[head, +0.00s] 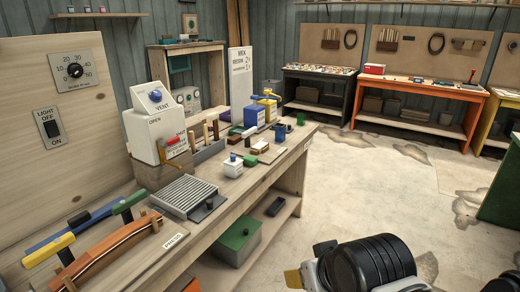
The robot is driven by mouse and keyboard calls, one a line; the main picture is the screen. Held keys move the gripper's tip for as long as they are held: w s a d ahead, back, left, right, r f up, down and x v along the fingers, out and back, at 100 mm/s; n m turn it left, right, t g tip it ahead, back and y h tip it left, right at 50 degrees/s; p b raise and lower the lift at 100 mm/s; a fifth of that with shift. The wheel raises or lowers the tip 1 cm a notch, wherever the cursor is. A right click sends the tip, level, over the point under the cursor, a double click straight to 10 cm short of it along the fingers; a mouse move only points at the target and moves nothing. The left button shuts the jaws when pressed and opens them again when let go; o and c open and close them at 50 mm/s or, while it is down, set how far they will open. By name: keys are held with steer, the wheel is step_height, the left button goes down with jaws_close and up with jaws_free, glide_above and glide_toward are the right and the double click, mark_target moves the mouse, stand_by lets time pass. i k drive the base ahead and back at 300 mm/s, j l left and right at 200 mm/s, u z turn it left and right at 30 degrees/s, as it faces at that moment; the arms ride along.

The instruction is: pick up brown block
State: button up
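Several small pieces lie on the long wooden workbench (235,190). One small block with a brown side (261,147) lies near the bench's right edge, behind a white box with a blue knob (233,167). At this size I cannot tell for sure that it is the brown block. My arm, black and silver, shows at the bottom right. The silver and tan end (305,275) seems to be my gripper, low and right of the bench, well apart from the small block. Its fingers are not clear, and I see nothing held.
A curved wooden piece (105,252) with clamps lies at the bench's near left. A grey ribbed plate (185,196), a white VENT box (158,125) and blue and yellow containers stand along the bench. A green box (237,243) sits on the lower shelf. The floor to the right is open.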

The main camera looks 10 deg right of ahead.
mark_target(235, 139)
steer(key=i+l+u, duration=0.1)
steer(key=i+l, duration=0.25)
steer(key=i, duration=0.35)
steer(key=i+l+u, duration=0.1)
steer(key=i+l, duration=0.35)
steer(key=i, duration=0.25)
steer(key=i+l, duration=0.45)
steer(key=i, duration=0.25)
steer(key=i+l+u, duration=0.15)
steer(key=i+l, duration=0.35)
steer(key=i, duration=0.2)
